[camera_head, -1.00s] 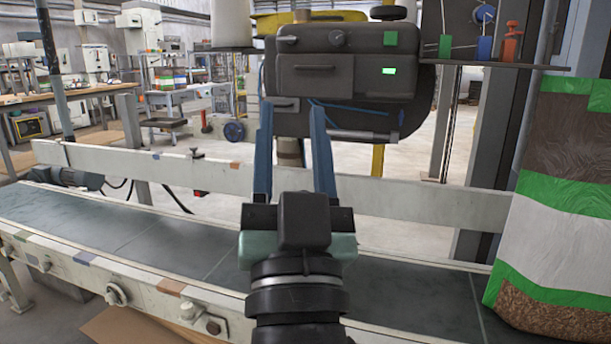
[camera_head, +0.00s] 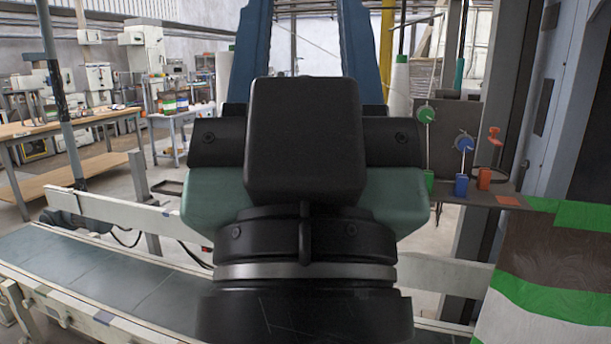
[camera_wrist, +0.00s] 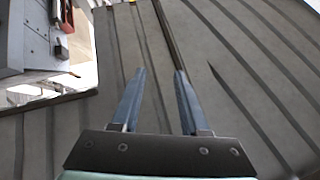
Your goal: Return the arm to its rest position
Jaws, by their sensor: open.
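My gripper looms large and close in the middle of the head view, its two blue fingers (camera_head: 308,40) pointing up and spread apart, with their tips beyond the top edge. The wrist view also shows the fingers (camera_wrist: 158,95) apart with nothing between them. Behind them there is a grey ribbed surface (camera_wrist: 225,60), and no object is held. My wrist hides the middle of the conveyor and whatever stands behind it.
A conveyor (camera_head: 110,285) with a pale side rail (camera_head: 125,214) runs across the front. A bag with green, brown and white bands (camera_head: 550,262) stands at the right. A small panel with coloured parts (camera_head: 462,150) is behind it. Workbenches (camera_head: 70,125) stand back left.

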